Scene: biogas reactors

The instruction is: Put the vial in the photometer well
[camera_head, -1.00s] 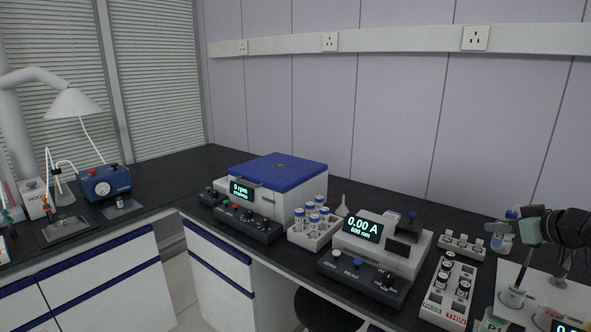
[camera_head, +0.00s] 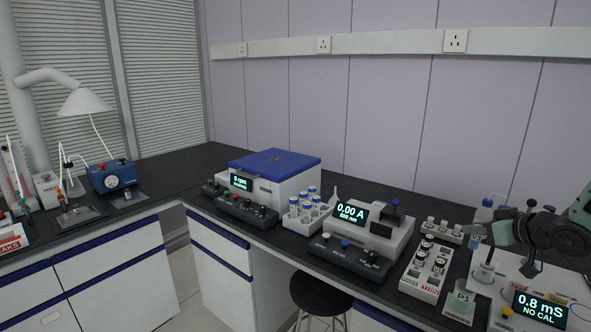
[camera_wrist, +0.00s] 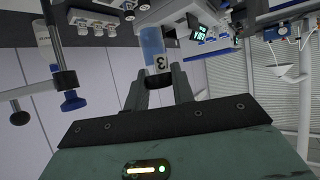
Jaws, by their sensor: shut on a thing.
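The vial (camera_wrist: 153,42) is bluish with a white label marked "3", held between the fingers of my gripper (camera_wrist: 158,84) in the wrist view. In the head view my gripper (camera_head: 485,236) is at the right, above the bench, and the small vial (camera_head: 474,234) shows at its tip. The photometer (camera_head: 400,240) stands left of my gripper, apart from it. Its display reads 0.00 A, 600 nm. A dark block (camera_head: 384,226) with a blue knob is on its top; the well opening itself cannot be made out.
A white vial rack (camera_head: 420,283) stands between the photometer and my gripper, with a smaller rack (camera_head: 446,231) behind it. A beaker (camera_head: 463,298) and a meter reading 0.8 mS (camera_head: 540,308) are at the right front. A blue-lidded centrifuge (camera_head: 275,165) stands farther left.

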